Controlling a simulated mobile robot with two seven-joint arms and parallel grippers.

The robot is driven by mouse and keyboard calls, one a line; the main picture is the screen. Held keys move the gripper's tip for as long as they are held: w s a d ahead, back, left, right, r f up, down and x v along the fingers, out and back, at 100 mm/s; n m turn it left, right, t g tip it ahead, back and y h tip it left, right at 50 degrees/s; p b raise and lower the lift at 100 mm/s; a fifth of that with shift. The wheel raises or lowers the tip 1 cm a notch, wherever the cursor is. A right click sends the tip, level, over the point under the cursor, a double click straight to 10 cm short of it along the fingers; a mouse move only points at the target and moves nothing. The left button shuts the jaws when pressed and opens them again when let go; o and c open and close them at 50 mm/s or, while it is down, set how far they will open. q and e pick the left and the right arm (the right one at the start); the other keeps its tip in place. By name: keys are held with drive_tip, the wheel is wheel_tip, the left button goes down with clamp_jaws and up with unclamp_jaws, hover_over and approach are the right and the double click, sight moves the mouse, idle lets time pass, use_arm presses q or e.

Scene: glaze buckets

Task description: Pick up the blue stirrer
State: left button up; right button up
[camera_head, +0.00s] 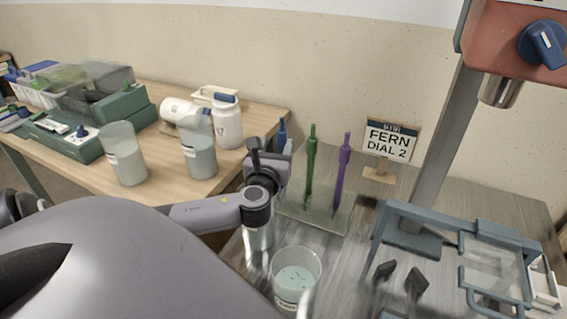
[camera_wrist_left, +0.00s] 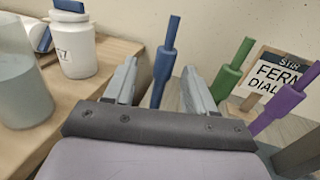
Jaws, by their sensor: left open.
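The blue stirrer (camera_wrist_left: 165,62) stands upright with a slight tilt between the fingers of my left gripper (camera_wrist_left: 160,82) in the left wrist view. The fingers are apart on either side of it, with a visible gap to each. Its lower part is hidden behind the gripper body. In the head view, only the top of the blue stirrer (camera_head: 282,134) shows, behind my left gripper (camera_head: 268,160). A green stirrer (camera_head: 311,165) and a purple stirrer (camera_head: 342,170) stand to its right.
A glaze bucket (camera_head: 296,280) stands in front of the stirrers. Buckets (camera_head: 126,160) and a white jar (camera_head: 229,122) stand on the wooden table at left. A sign (camera_head: 390,140) reads FERN DIAL 2. A blue-grey frame (camera_head: 440,215) and two dark paddles (camera_head: 415,284) are at right.

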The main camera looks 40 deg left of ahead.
sight(281, 139)
use_arm(q)
drive_tip(key=shift+d+x, duration=0.15)
drive_tip(key=shift+x, duration=1)
drive_tip(key=shift+d+x, duration=0.15)
drive_tip(key=shift+x, duration=1.05)
drive_tip(key=shift+w, duration=0.2)
drive_tip(key=c, duration=1)
